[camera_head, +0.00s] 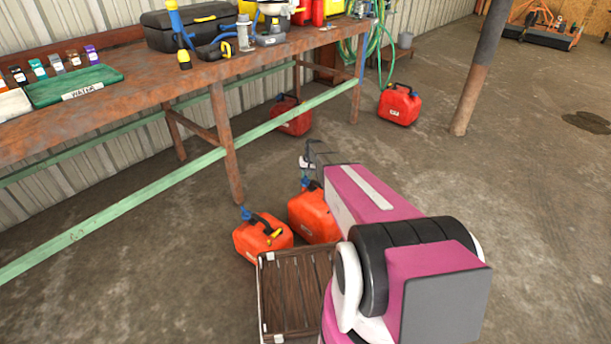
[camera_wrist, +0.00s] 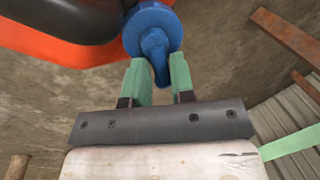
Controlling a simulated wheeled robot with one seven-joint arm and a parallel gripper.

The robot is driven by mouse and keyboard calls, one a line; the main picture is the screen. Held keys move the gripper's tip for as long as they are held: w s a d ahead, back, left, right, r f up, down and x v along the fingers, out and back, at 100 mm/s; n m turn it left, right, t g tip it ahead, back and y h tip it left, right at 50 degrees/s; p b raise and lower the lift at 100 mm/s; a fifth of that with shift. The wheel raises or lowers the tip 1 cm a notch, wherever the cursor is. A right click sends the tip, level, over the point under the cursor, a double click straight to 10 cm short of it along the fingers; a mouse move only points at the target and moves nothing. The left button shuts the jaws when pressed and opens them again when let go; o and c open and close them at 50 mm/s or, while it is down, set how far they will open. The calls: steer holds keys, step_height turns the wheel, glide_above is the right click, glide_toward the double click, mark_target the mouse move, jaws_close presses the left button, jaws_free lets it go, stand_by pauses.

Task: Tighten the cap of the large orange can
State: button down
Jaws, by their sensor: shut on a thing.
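The large orange can (camera_head: 312,218) stands on the concrete floor just behind the wooden crate, partly hidden by my arm. Its blue cap (camera_head: 308,184) shows just below my gripper. In the wrist view, the blue cap (camera_wrist: 148,27) is round with a narrow raised grip, and part of the orange can body (camera_wrist: 50,50) shows at upper left. My gripper (camera_wrist: 163,78) has its green fingers either side of the cap's raised grip and is shut on it. In the head view the fingertips are hard to make out.
A smaller orange can (camera_head: 262,240) with a blue cap stands close by on the left. The slatted wooden crate (camera_head: 262,300) is in front. Red cans (camera_head: 399,104) stand farther back. A rusty workbench (camera_head: 150,85) is at left; a post (camera_head: 478,75) stands right.

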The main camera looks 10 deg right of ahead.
steer(key=m, duration=0.3)
steer(key=d+m+t, duration=0.1)
steer(key=m, duration=0.1)
steer(key=shift+s, duration=0.35)
steer(key=shift+s+d+m+t+h, duration=0.15)
steer(key=shift+m+h, duration=0.1)
steer(key=shift+m, duration=0.95)
steer(key=shift+s+d+m+t+h, duration=0.15)
steer(key=shift+m+h, duration=0.1)
steer(key=shift+m, duration=0.95)
steer(key=c, duration=1.1)
jaws_free()
